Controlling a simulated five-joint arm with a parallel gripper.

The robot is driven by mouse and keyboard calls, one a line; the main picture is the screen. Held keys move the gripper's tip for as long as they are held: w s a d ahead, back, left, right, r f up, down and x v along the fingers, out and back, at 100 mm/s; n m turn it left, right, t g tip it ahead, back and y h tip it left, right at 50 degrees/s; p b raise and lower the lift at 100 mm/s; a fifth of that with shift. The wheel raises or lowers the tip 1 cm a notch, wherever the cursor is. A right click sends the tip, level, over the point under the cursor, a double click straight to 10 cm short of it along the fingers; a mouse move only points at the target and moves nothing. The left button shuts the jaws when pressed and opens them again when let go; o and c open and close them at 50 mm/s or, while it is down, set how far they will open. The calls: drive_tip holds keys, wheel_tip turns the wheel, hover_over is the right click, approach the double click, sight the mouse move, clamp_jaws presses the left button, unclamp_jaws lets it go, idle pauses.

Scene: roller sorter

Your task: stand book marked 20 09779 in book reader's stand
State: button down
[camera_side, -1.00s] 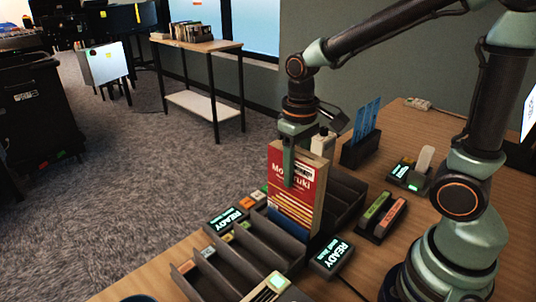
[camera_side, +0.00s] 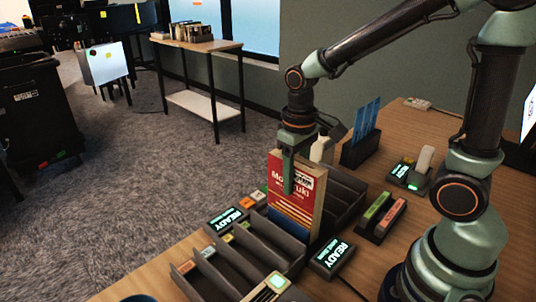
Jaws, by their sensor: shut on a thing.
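A red, white and blue book (camera_side: 290,212) stands upright in the dark slotted sorter (camera_side: 262,241) on the wooden table. My gripper (camera_side: 288,177) points down from above and is shut on the upper part of the book, one finger across its front cover. The book's lower edge is hidden behind the sorter's front dividers. The mark 20 09779 is too small to read on the cover label.
A dark holder with blue cards (camera_side: 361,147) stands behind at right. A dark block with green and orange labels (camera_side: 381,216) and a handset on a base (camera_side: 413,172) lie to the right. Several sorter slots at the front left are empty.

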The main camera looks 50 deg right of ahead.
drive_tip(key=shift+f, duration=0.25)
drive_tip(key=shift+c, duration=1.4)
unclamp_jaws()
drive_tip(key=shift+f, duration=0.1)
wheel_tip(320, 180, up, 12)
drive_tip(key=s+t, duration=0.1)
drive_tip(key=s+d+t, duration=0.1)
drive_tip(key=t, duration=0.1)
drive_tip(key=shift+s+d, duration=0.1)
drive_tip(key=shift+s+d+f+t, duration=0.25)
drive_tip(key=shift+s+t, duration=0.1)
drive_tip(key=shift+t, duration=0.3)
drive_tip(key=shift+s+d+f+t, duration=0.2)
drive_tip(key=shift+s+t, duration=0.1)
drive_tip(key=shift+t, duration=0.35)
